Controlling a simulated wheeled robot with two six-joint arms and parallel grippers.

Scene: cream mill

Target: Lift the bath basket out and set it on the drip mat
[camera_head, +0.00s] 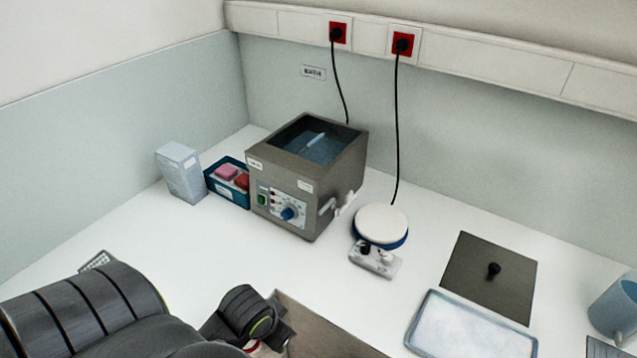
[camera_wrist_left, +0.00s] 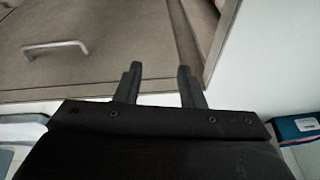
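The water bath (camera_head: 300,185) is a grey-brown metal box with an open top, standing at the back. A pale slim piece (camera_head: 314,143) shows inside its dark opening; it may be part of the bath basket, the rest of which I cannot make out. A pale, shallow, rimmed mat (camera_head: 472,330), apparently the drip mat, lies at the front right. My left arm comes in at the lower left of the head view, well in front of the bath. In the left wrist view my left gripper (camera_wrist_left: 158,75) has its fingers apart with nothing between them. My right gripper is not seen.
A dark square plate with a black knob (camera_head: 489,277) lies behind the mat. A round-topped white and blue device (camera_head: 380,225) stands right of the bath. A blue tray (camera_head: 228,188) and a pale box (camera_head: 181,172) stand left. A blue mug (camera_head: 615,308) stands far right.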

